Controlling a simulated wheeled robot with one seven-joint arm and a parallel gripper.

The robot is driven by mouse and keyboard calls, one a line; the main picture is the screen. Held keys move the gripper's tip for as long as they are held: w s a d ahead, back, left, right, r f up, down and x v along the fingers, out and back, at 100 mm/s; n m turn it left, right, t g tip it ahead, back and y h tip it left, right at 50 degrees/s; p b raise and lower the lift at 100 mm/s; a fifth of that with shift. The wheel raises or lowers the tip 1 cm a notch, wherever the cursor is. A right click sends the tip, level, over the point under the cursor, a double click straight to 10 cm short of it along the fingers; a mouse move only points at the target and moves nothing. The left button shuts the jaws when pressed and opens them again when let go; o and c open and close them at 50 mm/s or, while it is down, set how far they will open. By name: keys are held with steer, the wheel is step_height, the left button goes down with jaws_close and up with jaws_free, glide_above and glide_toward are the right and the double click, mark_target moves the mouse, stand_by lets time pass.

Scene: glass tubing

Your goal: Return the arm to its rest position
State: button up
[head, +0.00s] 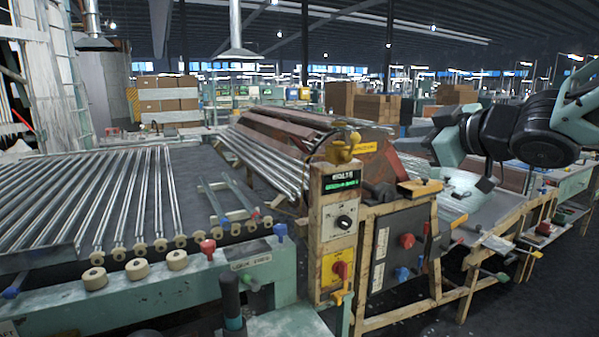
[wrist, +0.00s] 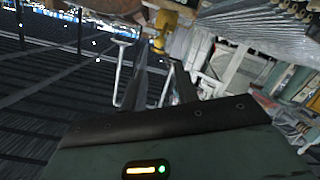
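My arm (head: 515,132) reaches in from the right edge of the head view, dark and pale teal, bent over the right-hand workbench. Its end hangs above the bench top, apart from it as far as I can see. In the wrist view, my gripper (wrist: 158,70) shows two dark fingers standing apart, with nothing visible between them. The wrist view is tilted, with dark ceiling at left and the workshop at right. The fingertips are hard to make out in the head view.
A control post (head: 340,215) with a green display stands in the middle, beside a dark panel box (head: 400,250). Glass tubes (head: 130,200) lie on the rack at left. The workbench (head: 500,208) is below my arm. Stacked cartons (head: 372,106) stand far behind.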

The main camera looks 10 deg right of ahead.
steer(key=s+a+f+m+g+h+p, duration=0.25)
steer(key=s+a+f+g, duration=0.4)
steer(key=a+f, duration=0.45)
steer(key=s+a+f+g, duration=0.1)
steer(key=s+f+g, duration=0.1)
steer(key=s, duration=0.5)
steer(key=s+a+f+g+h, duration=0.1)
steer(key=s+a+f+g, duration=0.1)
steer(key=s+f, duration=0.3)
steer(key=s+a+f+g+h, duration=0.1)
steer(key=s+f+g, duration=0.2)
steer(key=s, duration=0.7)
steer(key=shift+s+a+f+g, duration=0.2)
steer(key=shift+a+g, duration=0.15)
steer(key=shift+g, duration=0.3)
